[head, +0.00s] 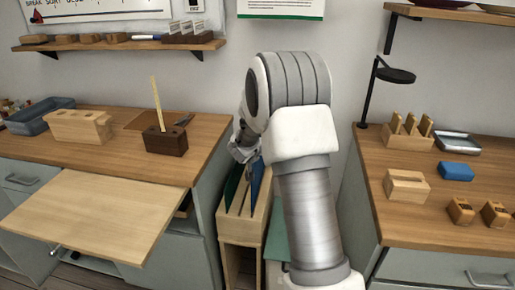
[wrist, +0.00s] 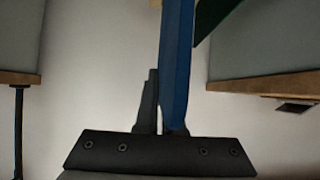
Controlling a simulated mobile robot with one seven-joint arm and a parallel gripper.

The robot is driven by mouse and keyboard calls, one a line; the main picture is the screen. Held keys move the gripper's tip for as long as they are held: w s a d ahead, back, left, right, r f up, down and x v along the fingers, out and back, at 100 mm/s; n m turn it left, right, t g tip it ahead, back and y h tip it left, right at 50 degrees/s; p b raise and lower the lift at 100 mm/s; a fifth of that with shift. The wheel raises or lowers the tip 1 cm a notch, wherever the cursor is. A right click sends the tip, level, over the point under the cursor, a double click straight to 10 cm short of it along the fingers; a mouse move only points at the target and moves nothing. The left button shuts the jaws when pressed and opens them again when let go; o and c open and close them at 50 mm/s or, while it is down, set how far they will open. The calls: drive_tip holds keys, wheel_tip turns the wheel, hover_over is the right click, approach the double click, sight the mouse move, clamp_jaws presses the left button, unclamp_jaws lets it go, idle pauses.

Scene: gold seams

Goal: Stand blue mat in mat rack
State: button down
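The mat rack (head: 236,230) is a pale wooden stand between the two counters. The blue mat (head: 257,183) stands on edge, steeply upright, at the right part of the rack; its lower edge is hidden by the rack's front. A green mat (head: 236,182) stands left of it. My gripper (head: 245,152) is over the rack at the top of the blue mat, partly hidden by my arm. In the wrist view the blue mat (wrist: 177,65) runs up from the fingers (wrist: 160,110), which are close together on it; it covers most of one finger.
A pull-out board (head: 95,215) juts out left of the rack. The left counter holds a dark block (head: 167,140) with a stick. The right counter (head: 400,215) stands close on the other side. A green panel (head: 277,235) is beside the rack. Shelves hang above both counters.

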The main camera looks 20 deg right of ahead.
sight(257, 175)
drive_tip(key=shift+f+b, duration=4.2)
drive_tip(key=shift+f, duration=1.75)
drive_tip(key=c, duration=1)
unclamp_jaws()
drive_tip(key=shift+o, duration=0.2)
drive_tip(key=shift+f, duration=0.1)
drive_tip(key=shift+s, duration=0.1)
drive_tip(key=shift+p+v, duration=0.4)
drive_tip(key=shift+v, duration=0.6)
drive_tip(key=p+v, duration=0.2)
drive_tip(key=v, duration=0.5)
drive_tip(key=shift+p, duration=0.4)
